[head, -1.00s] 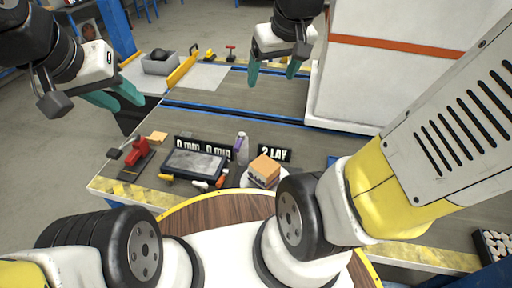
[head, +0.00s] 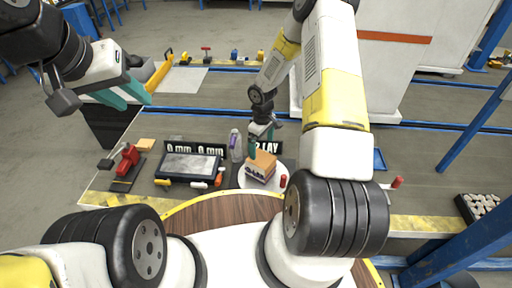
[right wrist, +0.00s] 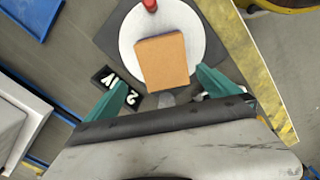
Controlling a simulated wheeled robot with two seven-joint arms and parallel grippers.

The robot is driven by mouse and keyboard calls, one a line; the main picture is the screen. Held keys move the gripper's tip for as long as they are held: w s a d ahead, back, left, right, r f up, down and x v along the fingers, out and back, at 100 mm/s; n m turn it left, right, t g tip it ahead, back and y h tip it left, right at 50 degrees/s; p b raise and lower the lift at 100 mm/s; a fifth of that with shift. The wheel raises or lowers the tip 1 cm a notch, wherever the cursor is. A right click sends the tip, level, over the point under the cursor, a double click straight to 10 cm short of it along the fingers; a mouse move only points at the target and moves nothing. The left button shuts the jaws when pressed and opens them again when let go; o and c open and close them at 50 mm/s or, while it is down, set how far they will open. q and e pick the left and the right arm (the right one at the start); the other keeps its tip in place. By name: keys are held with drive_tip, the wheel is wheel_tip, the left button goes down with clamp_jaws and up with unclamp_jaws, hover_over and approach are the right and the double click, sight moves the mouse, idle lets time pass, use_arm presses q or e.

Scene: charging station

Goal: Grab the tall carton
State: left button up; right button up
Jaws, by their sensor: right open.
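The carton (head: 262,164) has a plain orange-brown top and a printed pale side. It stands on a round white plate (head: 246,182) on the workbench. In the right wrist view the carton (right wrist: 163,61) is ahead of and between my teal fingertips, with a gap on both sides. My right gripper (head: 262,143) is open and empty just behind the carton; its arm hides part of the scene. It also shows in the right wrist view (right wrist: 158,86). My left gripper (head: 136,100) is open and empty at the upper left, away from the carton.
A purple-and-white bottle (head: 235,146) stands left of the carton. A dark-framed tablet (head: 189,165) and a red tool (head: 128,157) are further left. Black label signs (head: 195,148) stand behind. A small red item (head: 283,181) is at the plate's right edge.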

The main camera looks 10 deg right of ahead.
sight(261, 158)
drive_tip(key=f, duration=1)
drive_tip(key=shift+s+a, duration=0.15)
drive_tip(key=shift+s, duration=0.15)
drive_tip(key=shift+r, duration=0.1)
drive_tip(key=c, duration=1.9)
